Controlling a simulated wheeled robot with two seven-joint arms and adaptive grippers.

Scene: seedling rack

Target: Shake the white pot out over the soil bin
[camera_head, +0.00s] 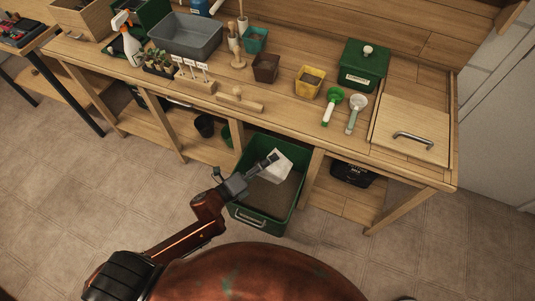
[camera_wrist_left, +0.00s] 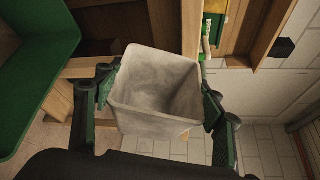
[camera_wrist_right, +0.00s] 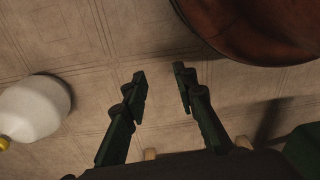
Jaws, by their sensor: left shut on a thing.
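The white pot (camera_head: 279,166) is held tilted over the green soil bin (camera_head: 250,221), which stands on the floor at the bench front with brown soil inside. My left gripper (camera_head: 268,163) is shut on the pot. In the left wrist view the pot (camera_wrist_left: 145,85) sits between both fingers (camera_wrist_left: 158,98), and its bare grey inner walls show; its bottom is not clear. The bin's green wall (camera_wrist_left: 40,75) shows at the left there. My right gripper (camera_wrist_right: 160,76) is open and empty above the tiled floor, outside the head view.
The wooden bench (camera_head: 330,150) carries a grey tub (camera_head: 185,38), a yellow pot (camera_head: 308,85), a green lidded box (camera_head: 363,66) and hand scoops (camera_head: 332,105). Bench legs flank the bin. A white bottle (camera_wrist_right: 32,108) with a yellow cap lies near my right gripper's view.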

